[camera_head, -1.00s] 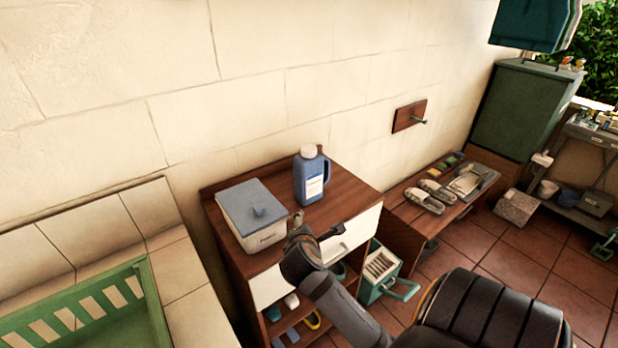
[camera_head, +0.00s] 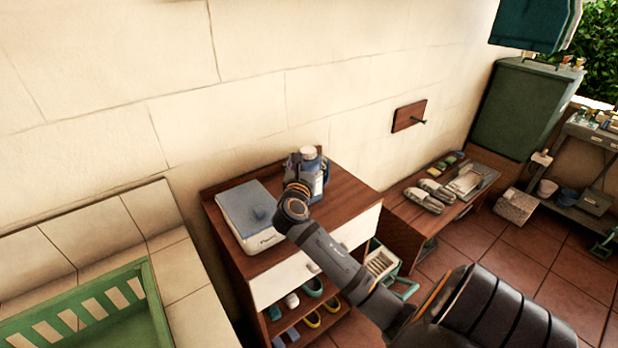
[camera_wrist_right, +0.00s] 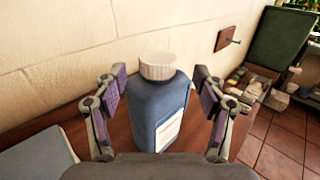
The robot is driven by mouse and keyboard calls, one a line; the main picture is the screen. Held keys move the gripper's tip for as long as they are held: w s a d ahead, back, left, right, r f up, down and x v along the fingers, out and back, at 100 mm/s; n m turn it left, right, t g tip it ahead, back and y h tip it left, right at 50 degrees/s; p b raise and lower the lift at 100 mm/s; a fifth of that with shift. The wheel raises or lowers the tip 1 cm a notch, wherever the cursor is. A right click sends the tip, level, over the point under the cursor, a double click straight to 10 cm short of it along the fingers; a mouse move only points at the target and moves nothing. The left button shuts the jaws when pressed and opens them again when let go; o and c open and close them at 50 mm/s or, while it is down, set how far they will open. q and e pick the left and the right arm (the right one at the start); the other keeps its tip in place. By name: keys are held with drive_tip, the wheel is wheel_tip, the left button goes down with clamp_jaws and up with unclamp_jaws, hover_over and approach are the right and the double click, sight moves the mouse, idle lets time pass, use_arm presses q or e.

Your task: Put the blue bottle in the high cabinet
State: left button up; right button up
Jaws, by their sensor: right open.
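The blue bottle (camera_head: 316,184) has a white cap and a pale label and stands upright on the wooden cabinet top (camera_head: 345,205). In the head view my right arm hides much of it. In the right wrist view the bottle (camera_wrist_right: 158,110) stands between the two fingers of my right gripper (camera_wrist_right: 158,100). The fingers are open, one on each side, with a gap visible on both sides. In the head view the right gripper (camera_head: 300,170) is at the bottle. A tall green cabinet (camera_head: 520,108) stands at the far right. My left gripper is out of view.
A white box with a blue-grey lid (camera_head: 248,212) stands left of the bottle. A low wooden bench (camera_head: 405,222) with slippers is to the right. A wall hook (camera_head: 410,117) is above it. Tiled floor (camera_head: 500,260) is open at right.

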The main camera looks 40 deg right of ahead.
sight(307, 155)
drive_tip(key=shift+w+d+r+p, duration=0.25)
drive_tip(key=shift+p, duration=0.05)
drive_tip(key=p+x, duration=0.1)
drive_tip(key=x, duration=0.3)
drive_tip(key=shift+w+d+f, duration=0.15)
drive_tip(key=shift+w, duration=0.05)
drive_tip(key=shift+s, duration=0.1)
drive_tip(key=c, duration=0.5)
clamp_jaws()
